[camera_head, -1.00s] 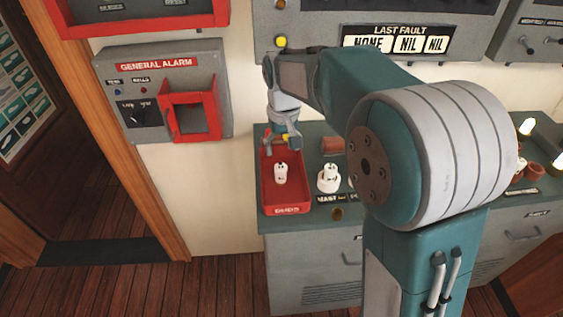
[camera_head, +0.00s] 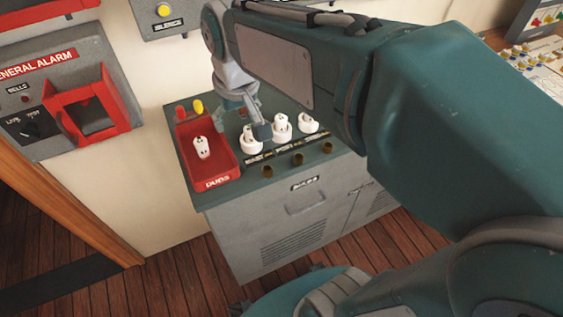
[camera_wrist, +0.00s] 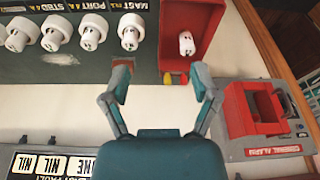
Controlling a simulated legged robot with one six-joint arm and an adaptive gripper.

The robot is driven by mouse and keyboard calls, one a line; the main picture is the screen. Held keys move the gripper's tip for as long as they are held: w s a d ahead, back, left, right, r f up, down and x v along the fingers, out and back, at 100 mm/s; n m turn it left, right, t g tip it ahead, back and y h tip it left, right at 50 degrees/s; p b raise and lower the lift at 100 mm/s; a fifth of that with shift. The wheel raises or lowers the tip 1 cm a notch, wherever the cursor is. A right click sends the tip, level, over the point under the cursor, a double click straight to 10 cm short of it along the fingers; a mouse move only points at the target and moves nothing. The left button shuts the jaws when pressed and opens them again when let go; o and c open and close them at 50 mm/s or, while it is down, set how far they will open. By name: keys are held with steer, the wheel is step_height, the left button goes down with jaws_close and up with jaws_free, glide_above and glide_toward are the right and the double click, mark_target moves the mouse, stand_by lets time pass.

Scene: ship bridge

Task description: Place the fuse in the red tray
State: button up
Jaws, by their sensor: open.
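The red tray (camera_head: 222,184), labelled DUDS, sits at the left end of the green cabinet top. A white fuse (camera_head: 202,147) lies inside it, and this fuse also shows in the wrist view (camera_wrist: 186,43). My gripper (camera_head: 245,118) is open and empty, above the cabinet top beside the tray's right side in the head view. In the wrist view, my open fingers (camera_wrist: 161,80) are apart with nothing between them, near the tray's back edge. More white fuses stand in a row right of the tray, the nearest at the MAST label (camera_head: 251,141); my finger partly covers this area.
Yellow (camera_head: 198,106) and red (camera_head: 180,111) pieces show at the tray's back end. Brass-coloured round fittings (camera_head: 298,159) line the cabinet's front edge. The general alarm box (camera_head: 85,115) with a red frame is on the wall at left. The floor before the cabinet is clear.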

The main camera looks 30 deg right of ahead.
steer(key=s+d+f+t, duration=0.1)
steer(key=s, duration=0.5)
steer(key=s+d+f+m+t, duration=0.1)
steer(key=s+d+f, duration=0.1)
steer(key=s, duration=0.4)
steer(key=shift+d+t, duration=0.25)
steer(key=shift+t, duration=0.15)
